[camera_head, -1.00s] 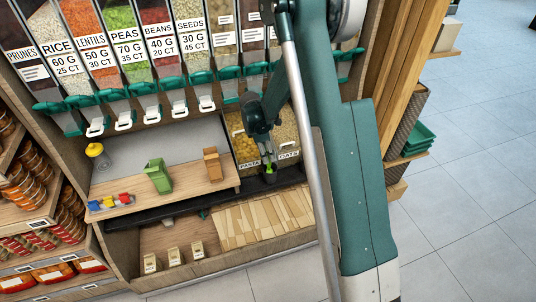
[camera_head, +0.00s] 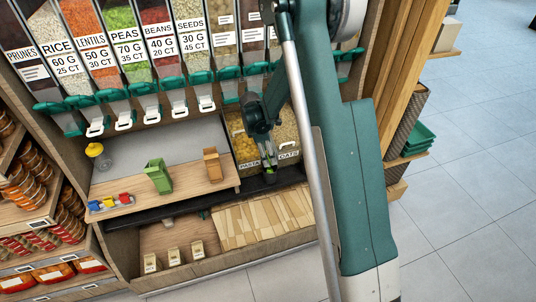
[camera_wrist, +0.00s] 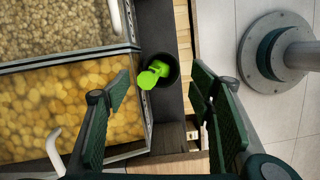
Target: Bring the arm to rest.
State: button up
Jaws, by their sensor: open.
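My gripper (camera_head: 268,160) hangs over the black shelf edge in front of the pasta and oats bins. In the wrist view its two fingers (camera_wrist: 163,88) are spread wide with nothing between the pads. A bright green scoop (camera_wrist: 153,74) stands in a round black cup (camera_wrist: 166,66), beyond the fingertips and apart from them. In the head view the cup (camera_head: 270,178) shows just below my gripper; the scoop is mostly hidden there.
The pasta bin (camera_head: 246,150) and oats bin (camera_head: 286,135) are close beside my gripper. Dispensers with green spouts (camera_head: 200,77) hang above. A wooden shelf (camera_head: 205,187) at left holds a green container (camera_head: 158,176) and a tan one (camera_head: 212,164). Floor (camera_head: 470,180) at right is clear.

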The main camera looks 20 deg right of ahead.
jog(key=shift+r, duration=0.15)
jog(key=d+p+v, duration=0.1)
jog(key=p+v, duration=0.1)
jog(key=v, duration=0.4)
jog(key=shift+r+p, duration=0.3)
jog(key=shift+r, duration=0.15)
dwell(0.4)
jog(key=shift+s+d, duration=0.1)
jog(key=shift+d, duration=0.05)
dwell(0.5)
